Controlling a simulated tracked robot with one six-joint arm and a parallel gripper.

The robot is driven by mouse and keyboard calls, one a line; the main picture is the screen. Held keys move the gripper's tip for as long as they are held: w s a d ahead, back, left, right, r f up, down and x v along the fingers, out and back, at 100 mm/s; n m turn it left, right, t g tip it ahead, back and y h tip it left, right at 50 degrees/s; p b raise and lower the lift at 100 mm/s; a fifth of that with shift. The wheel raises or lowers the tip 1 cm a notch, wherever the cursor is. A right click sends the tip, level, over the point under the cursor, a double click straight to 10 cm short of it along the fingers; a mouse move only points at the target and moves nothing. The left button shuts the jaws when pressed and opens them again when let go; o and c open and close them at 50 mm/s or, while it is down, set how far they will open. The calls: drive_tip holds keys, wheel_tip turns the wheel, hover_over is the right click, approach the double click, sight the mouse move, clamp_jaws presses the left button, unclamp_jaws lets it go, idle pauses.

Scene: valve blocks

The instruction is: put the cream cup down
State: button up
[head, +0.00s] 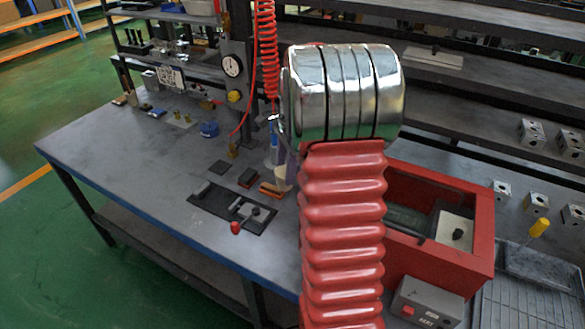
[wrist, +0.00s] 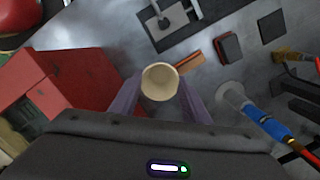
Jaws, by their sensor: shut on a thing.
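The cream cup (wrist: 160,84) is upright between the two purple fingers of my gripper (wrist: 160,79) in the wrist view, with its open mouth facing the camera. The gripper is shut on it. In the head view a small part of the cup (head: 281,180) shows left of my red arm sleeve, over the grey workbench (head: 140,150); the rest is hidden behind my arm. I cannot tell whether its base touches the bench.
An orange-brown block (wrist: 189,63) lies close by the cup. Dark pads (wrist: 229,47) and a clamp on a black plate (wrist: 172,20) lie farther off. A red box (wrist: 75,80) stands at left, and a blue-handled tool (wrist: 265,121) at right.

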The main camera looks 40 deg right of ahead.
drive_tip(key=w+a+f+n, duration=0.1)
drive_tip(key=w+a+n, duration=0.2)
drive_tip(key=a+n, duration=0.4)
drive_tip(key=w+a+f+n+g+h, duration=0.1)
drive_tip(key=w+a+f+n, duration=0.1)
drive_tip(key=a+n, duration=0.5)
drive_tip(key=w+a+f+n, duration=0.2)
drive_tip(key=w+a+n, duration=0.2)
drive_tip(key=a, duration=1.2)
drive_tip(key=n, duration=0.3)
drive_tip(key=shift+w+f+n+g, duration=0.2)
drive_tip(key=shift+f+n+g, duration=0.1)
drive_tip(key=shift+g, duration=0.1)
drive_tip(key=shift+s, duration=0.1)
